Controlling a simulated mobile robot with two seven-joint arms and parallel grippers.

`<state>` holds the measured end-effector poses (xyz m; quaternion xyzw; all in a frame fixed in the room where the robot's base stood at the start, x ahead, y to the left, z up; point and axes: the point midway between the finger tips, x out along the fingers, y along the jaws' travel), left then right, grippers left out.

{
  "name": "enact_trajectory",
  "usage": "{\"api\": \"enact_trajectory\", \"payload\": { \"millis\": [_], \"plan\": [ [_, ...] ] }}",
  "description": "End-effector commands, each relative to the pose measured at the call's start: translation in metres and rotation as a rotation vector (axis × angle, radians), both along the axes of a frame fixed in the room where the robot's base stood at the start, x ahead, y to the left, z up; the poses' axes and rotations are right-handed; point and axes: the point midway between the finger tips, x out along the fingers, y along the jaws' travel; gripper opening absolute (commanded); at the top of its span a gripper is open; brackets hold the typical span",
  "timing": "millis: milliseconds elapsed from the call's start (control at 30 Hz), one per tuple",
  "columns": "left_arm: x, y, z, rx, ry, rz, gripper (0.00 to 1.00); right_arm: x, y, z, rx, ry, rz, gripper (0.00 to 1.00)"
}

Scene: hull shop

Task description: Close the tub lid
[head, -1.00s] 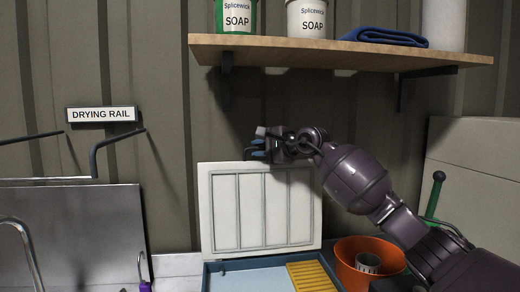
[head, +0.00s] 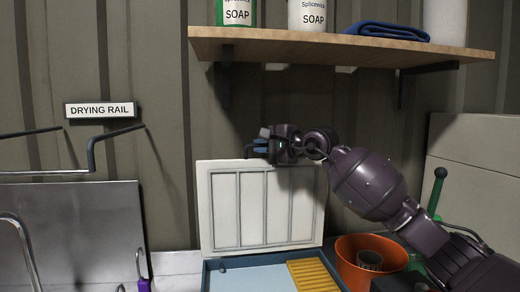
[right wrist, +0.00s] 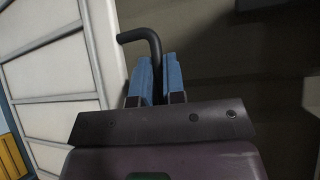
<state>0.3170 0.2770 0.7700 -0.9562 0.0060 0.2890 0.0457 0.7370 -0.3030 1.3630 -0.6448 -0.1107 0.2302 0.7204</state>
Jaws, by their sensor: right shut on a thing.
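The tub (head: 213,278) is blue and sits at the bottom middle of the head view, with its front cut off. Its white ribbed lid (head: 263,209) stands upright, open at the back; it also fills the left of the right wrist view (right wrist: 50,75). My right gripper (head: 259,147) is at the lid's top edge. In the right wrist view, its blue fingers (right wrist: 160,82) are shut on a dark bent bar, seemingly the lid handle (right wrist: 142,36), beside the lid's edge. My left gripper is not in view.
A yellow slatted piece (head: 312,276) lies in the tub. An orange bucket (head: 349,263) stands close on the right, under my arm. A wooden shelf (head: 340,48) with soap pots and a blue cloth hangs above. A metal sink panel (head: 75,235) is at left.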

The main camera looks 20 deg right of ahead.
Motion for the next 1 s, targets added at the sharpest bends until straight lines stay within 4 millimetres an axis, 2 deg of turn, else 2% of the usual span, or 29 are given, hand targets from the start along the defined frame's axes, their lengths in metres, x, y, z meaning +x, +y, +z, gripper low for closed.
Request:
{"api": "enact_trajectory", "payload": {
  "millis": [33, 333, 700, 1000],
  "plan": [
    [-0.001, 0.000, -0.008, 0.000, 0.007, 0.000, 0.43, -0.008, 0.002, -0.006, -0.011, -0.023, 0.001, 0.00],
    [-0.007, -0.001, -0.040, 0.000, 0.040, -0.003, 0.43, -0.060, 0.016, -0.017, -0.054, -0.188, 0.002, 0.00],
    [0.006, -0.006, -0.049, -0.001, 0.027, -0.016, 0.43, -0.118, 0.031, -0.033, -0.097, -0.368, 0.001, 0.00],
    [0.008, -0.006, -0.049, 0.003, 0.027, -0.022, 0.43, -0.143, 0.037, -0.041, -0.095, -0.367, 0.000, 0.00]
  ]
}}
